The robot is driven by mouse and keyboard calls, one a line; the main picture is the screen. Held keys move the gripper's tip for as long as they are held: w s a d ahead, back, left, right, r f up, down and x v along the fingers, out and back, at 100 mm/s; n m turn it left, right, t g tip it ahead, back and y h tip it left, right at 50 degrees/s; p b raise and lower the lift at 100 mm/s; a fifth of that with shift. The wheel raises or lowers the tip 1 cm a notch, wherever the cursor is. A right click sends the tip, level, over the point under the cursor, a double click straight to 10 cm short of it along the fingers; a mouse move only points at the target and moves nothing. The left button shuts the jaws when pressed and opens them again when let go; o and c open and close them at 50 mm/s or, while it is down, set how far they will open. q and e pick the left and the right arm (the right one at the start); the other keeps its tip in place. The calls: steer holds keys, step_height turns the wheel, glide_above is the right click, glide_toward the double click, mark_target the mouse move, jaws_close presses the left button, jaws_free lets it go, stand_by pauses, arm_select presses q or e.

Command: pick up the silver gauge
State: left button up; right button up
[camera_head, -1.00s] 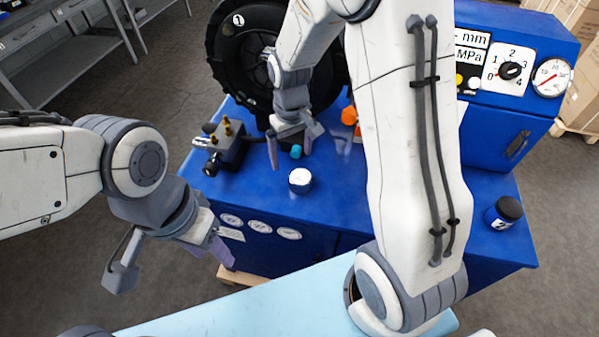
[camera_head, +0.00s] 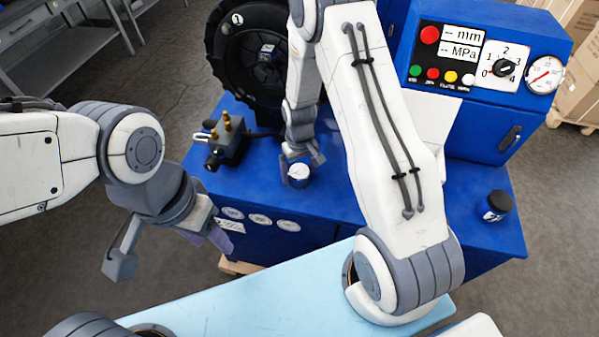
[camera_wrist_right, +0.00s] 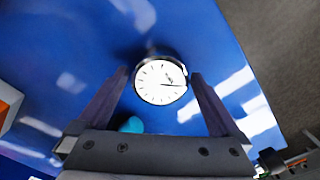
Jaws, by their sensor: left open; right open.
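The silver gauge (camera_head: 299,173) is a small round canister with a white face, on the blue bench top near its front edge. In the right wrist view its white dial with a dark needle (camera_wrist_right: 160,83) lies between and a little beyond the fingertips. My right gripper (camera_head: 300,166) is open right at the gauge, with one finger on each side; whether they touch it I cannot tell. Its two fingers also show in the right wrist view (camera_wrist_right: 160,88). My left gripper (camera_head: 215,238) is open and empty, off the bench's front left; its fingers are partly hidden.
A black valve block with brass fittings (camera_head: 228,140) stands left of the gauge. Behind it is a large black wheel (camera_head: 232,50). A dark jar (camera_head: 496,206) stands at the bench's right end. A control panel (camera_head: 447,53) rises at the back right.

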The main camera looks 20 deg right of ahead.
steer(key=shift+f, duration=0.25)
steer(key=c, duration=1.4)
steer(key=shift+r, duration=0.1)
